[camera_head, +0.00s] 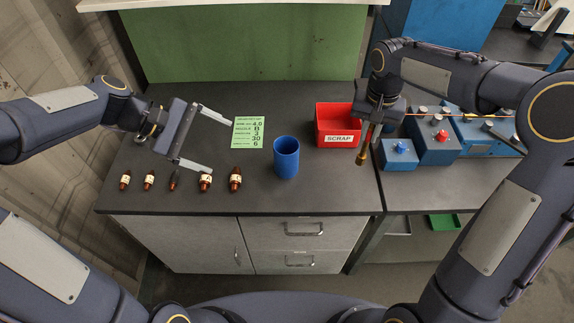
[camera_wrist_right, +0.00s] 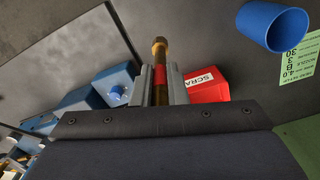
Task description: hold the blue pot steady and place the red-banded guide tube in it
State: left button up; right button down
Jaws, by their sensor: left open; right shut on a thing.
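The blue pot (camera_head: 286,160) stands upright on the dark bench top, and it also shows at the upper right of the right wrist view (camera_wrist_right: 273,27). My left gripper (camera_head: 220,143) is open and empty, to the left of the pot and apart from it. My right gripper (camera_head: 369,125) is shut on the guide tube (camera_head: 362,157), a brass-coloured tube hanging down in front of the scrap bin's right side. In the right wrist view the tube (camera_wrist_right: 159,65) sits between the fingers, with a red band partly visible. The fingers hide part of the tube.
A red scrap bin (camera_head: 338,127) stands right of the pot. A green card (camera_head: 248,132) lies behind and left of it. Blue control boxes (camera_head: 432,142) stand on the right bench. Bench top around the pot is clear.

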pick_arm(q)
jog(key=w+d+f+n+g+h+b, duration=0.1)
jog(key=w+d+f+n+h+b, duration=0.2)
jog(key=w+f, duration=0.6)
pick_arm(e)
notch_tip(320, 180, down, 4)
jog(key=shift+r, duration=0.1)
pick_arm(q)
jog(key=n+h+b, duration=0.2)
jog(key=n, duration=0.2)
send_near(283, 162)
jog(key=w+f, duration=0.1)
jog(key=f, duration=0.1)
jog(key=w+f, duration=0.2)
jog(key=shift+w+a, duration=0.15)
jog(key=shift+a, duration=0.05)
pick_arm(e)
notch_tip(283, 162, down, 2)
jog(key=shift+f, duration=0.2)
pick_arm(q)
jog(key=shift+w+d+f+n, duration=0.1)
jog(key=shift+d+f+n, duration=0.2)
jog(key=shift+d+f, duration=0.1)
jog(key=b+x, duration=0.2)
jog(key=x, duration=0.7)
jog(key=shift+d+f, duration=0.1)
jog(key=shift+d, duration=0.1)
pick_arm(e)
notch_tip(283, 162, down, 2)
jog(key=shift+f, duration=0.1)
